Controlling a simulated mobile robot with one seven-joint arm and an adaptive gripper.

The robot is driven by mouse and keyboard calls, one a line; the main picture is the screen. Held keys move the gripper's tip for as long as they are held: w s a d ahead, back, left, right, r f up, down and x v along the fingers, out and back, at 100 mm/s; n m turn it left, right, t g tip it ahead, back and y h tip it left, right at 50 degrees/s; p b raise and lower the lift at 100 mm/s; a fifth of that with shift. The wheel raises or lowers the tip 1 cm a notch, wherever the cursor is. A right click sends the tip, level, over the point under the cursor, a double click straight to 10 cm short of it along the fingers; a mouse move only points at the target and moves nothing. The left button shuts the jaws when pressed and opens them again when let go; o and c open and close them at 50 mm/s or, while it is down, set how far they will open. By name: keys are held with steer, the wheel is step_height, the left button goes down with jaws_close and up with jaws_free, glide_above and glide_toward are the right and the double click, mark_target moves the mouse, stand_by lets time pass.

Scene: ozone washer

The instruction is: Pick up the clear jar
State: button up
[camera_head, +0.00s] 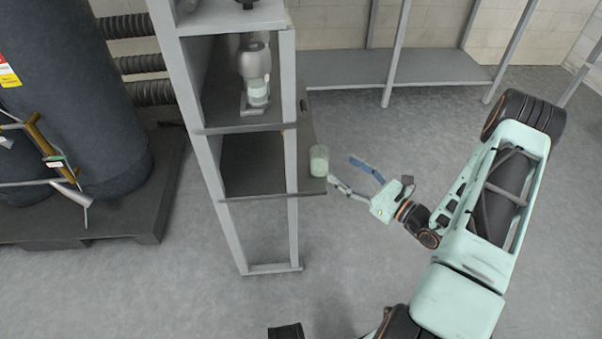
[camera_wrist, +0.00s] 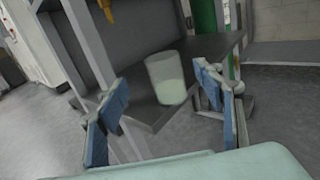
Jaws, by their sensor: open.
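The clear jar (camera_head: 319,160) stands upright on the right end of a dark shelf board (camera_head: 250,180), with pale contents inside. In the wrist view the jar (camera_wrist: 167,78) stands near the shelf's edge, ahead of my gripper and between the lines of its two fingers. My gripper (camera_head: 350,175) is open and empty, just to the right of the jar in the head view. Its blue-padded fingers (camera_wrist: 160,107) are spread wide in the wrist view. I see no contact between fingers and jar.
A grey shelf frame (camera_head: 291,150) rises just left of the jar. A blender-like device (camera_head: 255,75) stands on the shelf above. Large dark tanks (camera_head: 75,90) stand at the left. A low grey bench (camera_head: 390,67) is at the back. The floor around my arm is clear.

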mark_target(327, 158)
steer(key=shift+h, duration=0.3)
steer(key=b+x, duration=0.1)
steer(key=x, duration=0.4)
steer(key=b+x, duration=0.1)
steer(key=x, duration=0.4)
steer(key=shift+w+a+f+b, duration=0.15)
steer(key=shift+f+b, duration=0.05)
steer(key=shift+b, duration=0.2)
steer(key=shift+c, duration=0.7)
steer(key=c, duration=1.4)
steer(key=shift+o, duration=0.2)
steer(key=shift+r, duration=0.1)
